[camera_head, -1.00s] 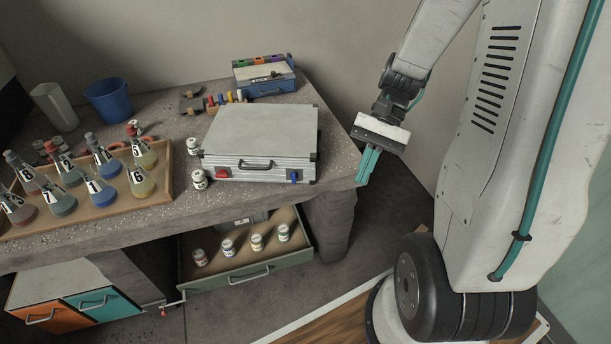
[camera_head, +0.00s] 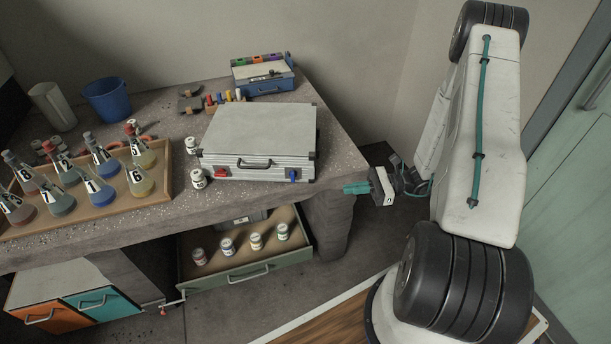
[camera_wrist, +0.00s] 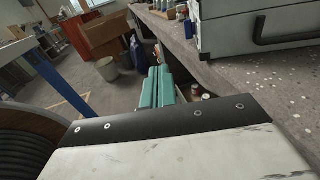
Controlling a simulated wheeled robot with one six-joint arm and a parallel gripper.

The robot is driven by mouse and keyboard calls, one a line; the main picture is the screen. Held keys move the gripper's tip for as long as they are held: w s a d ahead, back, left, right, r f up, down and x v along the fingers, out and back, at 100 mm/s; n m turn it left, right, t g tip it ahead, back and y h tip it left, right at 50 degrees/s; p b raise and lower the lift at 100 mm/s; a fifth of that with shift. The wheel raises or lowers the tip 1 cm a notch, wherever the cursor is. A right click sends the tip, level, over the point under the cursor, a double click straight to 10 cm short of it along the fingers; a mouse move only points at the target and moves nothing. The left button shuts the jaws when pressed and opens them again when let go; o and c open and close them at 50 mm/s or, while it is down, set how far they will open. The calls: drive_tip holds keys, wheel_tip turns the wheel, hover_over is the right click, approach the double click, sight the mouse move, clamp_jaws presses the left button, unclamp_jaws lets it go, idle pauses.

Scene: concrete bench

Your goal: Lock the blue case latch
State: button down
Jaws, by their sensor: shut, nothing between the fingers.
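The silver case (camera_head: 260,131) lies closed on the concrete bench, with a black handle on its front. Its blue latch (camera_head: 293,175) is at the right of the front face, and a red latch (camera_head: 221,172) is at the left. My gripper (camera_head: 346,188) is to the right of the case, beside the bench's right end and apart from the blue latch. Its teal fingers are together and empty, pointing left.
A tray (camera_head: 120,206) of several flasks stands on the bench's left. A blue toolbox (camera_head: 265,82) stands behind the case, white jars (camera_head: 198,178) at its left. An open drawer (camera_head: 245,277) with several jars juts out below. Floor before the bench's right end is clear.

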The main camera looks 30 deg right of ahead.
sight(295, 175)
drive_tip(key=w, duration=0.1)
drive_tip(key=w+d+t, duration=0.1)
drive_tip(key=w+d+m+t, duration=0.1)
drive_tip(key=shift+w+r, duration=0.15)
drive_tip(key=shift+r, duration=0.2)
drive_tip(key=x, duration=1.4)
drive_tip(key=shift+w+f, duration=0.15)
drive_tip(key=shift+d+h, duration=0.25)
drive_tip(key=shift+h, duration=0.25)
